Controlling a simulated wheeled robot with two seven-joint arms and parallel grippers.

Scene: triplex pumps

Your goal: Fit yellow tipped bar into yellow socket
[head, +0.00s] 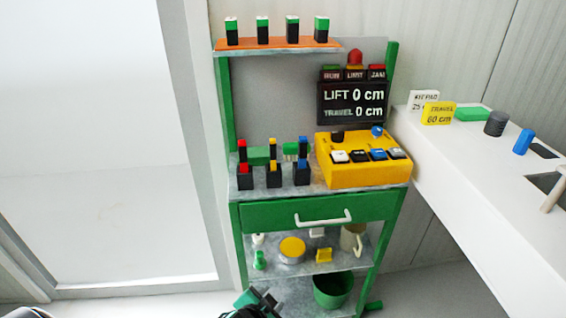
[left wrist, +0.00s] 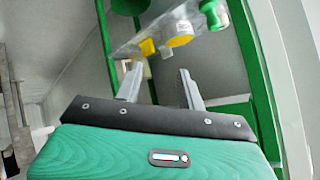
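My left gripper (head: 262,300) is low in front of the cabinet, well below the worktop. In the left wrist view its fingers (left wrist: 160,85) are apart with nothing held between them. My right gripper does not show.
Red and blue tipped bars and sockets flank the yellow ones. A yellow control box (head: 345,172) stands right of them. Below are a green drawer (head: 270,214), a shelf with a yellow-topped tin (head: 292,248), and a green bucket (head: 334,290). A white counter (head: 440,185) stands at right.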

